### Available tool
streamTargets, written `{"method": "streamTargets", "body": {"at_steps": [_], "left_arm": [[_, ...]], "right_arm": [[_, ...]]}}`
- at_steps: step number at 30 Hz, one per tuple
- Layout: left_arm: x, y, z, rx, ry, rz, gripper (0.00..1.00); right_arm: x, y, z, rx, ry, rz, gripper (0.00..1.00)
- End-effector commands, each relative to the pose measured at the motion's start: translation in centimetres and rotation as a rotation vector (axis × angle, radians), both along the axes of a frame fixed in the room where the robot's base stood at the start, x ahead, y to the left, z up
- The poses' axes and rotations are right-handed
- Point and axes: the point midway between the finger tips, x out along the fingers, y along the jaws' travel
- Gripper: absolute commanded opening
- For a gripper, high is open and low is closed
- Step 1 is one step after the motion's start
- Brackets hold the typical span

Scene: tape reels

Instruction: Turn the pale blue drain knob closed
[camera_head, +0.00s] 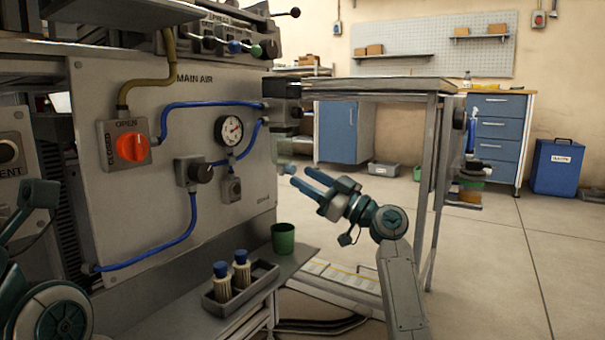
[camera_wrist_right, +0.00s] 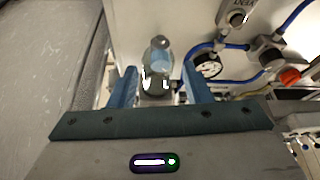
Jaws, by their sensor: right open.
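The pale blue drain knob (camera_wrist_right: 161,62) shows in the right wrist view, ahead of the fingers and between them in the picture, on a rounded glassy fitting. In the head view the knob (camera_head: 287,168) is a small pale shape just past the panel's right edge. My right gripper (camera_head: 299,175) is open and points left at it. In the wrist view the two blue fingers of the gripper (camera_wrist_right: 157,72) show on either side of the knob, with nothing gripped. I cannot tell the exact depth gap. My left arm shows at the left edge, but its fingers do not show.
The grey panel (camera_head: 150,200) carries a red-orange valve knob (camera_head: 131,147), a pressure gauge (camera_head: 229,130) and blue hoses. Below stand a green cup (camera_head: 283,238) and a tray (camera_head: 228,308) with two blue-capped bottles. A workbench (camera_head: 380,85) stands behind; the floor at right is clear.

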Motion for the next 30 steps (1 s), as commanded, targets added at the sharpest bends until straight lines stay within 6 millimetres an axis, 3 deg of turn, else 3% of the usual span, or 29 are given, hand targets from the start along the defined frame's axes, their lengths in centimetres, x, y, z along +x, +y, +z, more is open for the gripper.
{"method": "streamTargets", "body": {"at_steps": [3,12,30], "left_arm": [[0.0,0.0,1.8,0.0,0.0,0.0,0.44],[0.0,0.0,3.8,0.0,-0.001,0.0,0.44],[0.1,0.0,4.0,0.001,0.004,0.0,0.44]], "right_arm": [[-1.1,-2.0,-0.5,-0.003,0.003,-0.004,0.44],[-3.7,-6.1,-2.7,-0.003,0.001,-0.002,0.44],[-4.4,-6.9,-3.3,-0.001,0.0,-0.001,0.44]]}}
